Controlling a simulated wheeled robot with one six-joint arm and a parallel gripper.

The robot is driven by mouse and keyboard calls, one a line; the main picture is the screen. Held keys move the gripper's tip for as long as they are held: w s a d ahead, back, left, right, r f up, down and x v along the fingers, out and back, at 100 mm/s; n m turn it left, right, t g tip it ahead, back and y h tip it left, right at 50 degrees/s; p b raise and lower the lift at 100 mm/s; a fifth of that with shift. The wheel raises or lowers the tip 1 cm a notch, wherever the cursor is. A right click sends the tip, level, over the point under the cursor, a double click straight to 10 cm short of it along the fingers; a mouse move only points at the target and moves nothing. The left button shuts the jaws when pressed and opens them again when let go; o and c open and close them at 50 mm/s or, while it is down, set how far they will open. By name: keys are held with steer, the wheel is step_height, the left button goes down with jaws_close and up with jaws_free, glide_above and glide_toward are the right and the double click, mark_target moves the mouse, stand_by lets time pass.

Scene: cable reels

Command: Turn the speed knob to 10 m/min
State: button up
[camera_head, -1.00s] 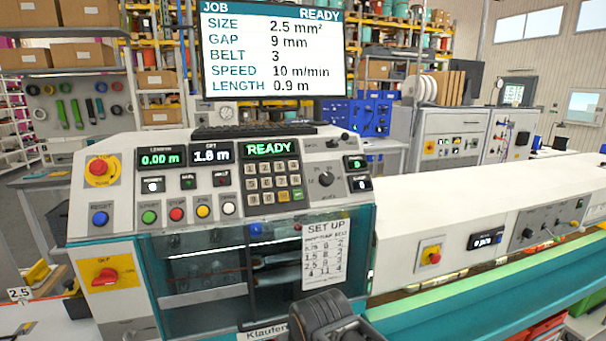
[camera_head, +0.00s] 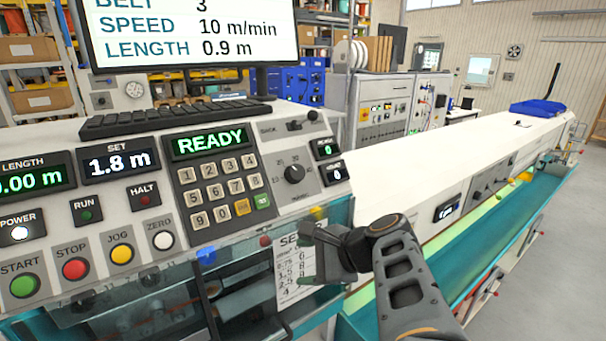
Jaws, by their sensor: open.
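The speed knob (camera_head: 294,174) is a round black dial on the light grey panel, right of the keypad. Small numbers ring it, and the marking below it is too small to read surely. Its exact pointer setting cannot be made out. My gripper (camera_head: 305,258) is in front of the machine, below and slightly right of the knob and apart from it. Its jaws are open and empty, and they cover part of the set-up sheet (camera_head: 288,285). The job screen (camera_head: 190,30) shows SPEED 10 m/min.
The keypad (camera_head: 217,190) and a READY display sit left of the knob. A small switch (camera_head: 311,116) is above it and two small counters (camera_head: 328,150) are to its right. A keyboard (camera_head: 175,115) lies behind the panel. The long white cover (camera_head: 430,165) extends right.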

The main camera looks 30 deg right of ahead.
mark_target(299, 173)
steer(key=d+r+m+t+h, duration=0.1)
steer(key=d+r+m+t, duration=0.75)
steer(key=r, duration=0.45)
steer(key=shift+m+g, duration=0.25)
steer(key=shift+m, duration=0.3)
steer(key=p+x, duration=0.3)
steer(key=x, duration=0.9)
steer(key=shift+w+f, duration=0.15)
steer(key=shift+w, duration=0.1)
steer(key=c, duration=0.9)
